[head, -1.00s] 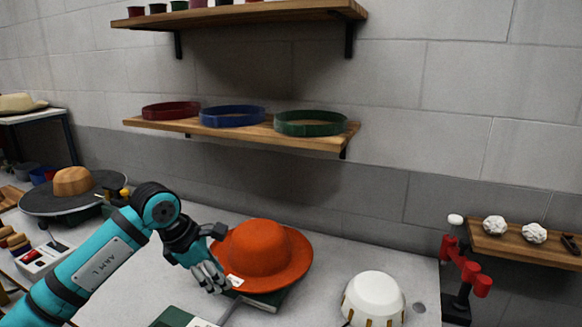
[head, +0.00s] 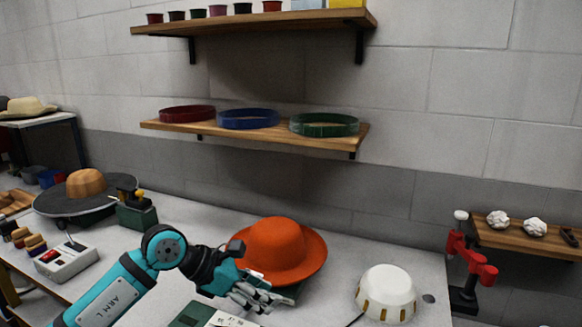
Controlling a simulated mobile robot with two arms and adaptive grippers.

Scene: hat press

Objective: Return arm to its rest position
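My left arm, teal and black, comes in from the lower left of the head view. Its gripper (head: 262,297) is at the front left of an orange felt hat (head: 277,247), with its fingers pointing right and down. Nothing shows held in it, but I cannot tell how far its fingers are apart. The hat rests brim down on a dark green base, which the brim and gripper partly hide. My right gripper is not in view.
A white domed device (head: 388,290) stands right of the hat. A green box (head: 190,314) lies in front. A round hat press plate with a wooden block (head: 86,183) and a control box (head: 66,262) stand left. Shelves (head: 250,133) hang above. A red clamp (head: 470,262) is right.

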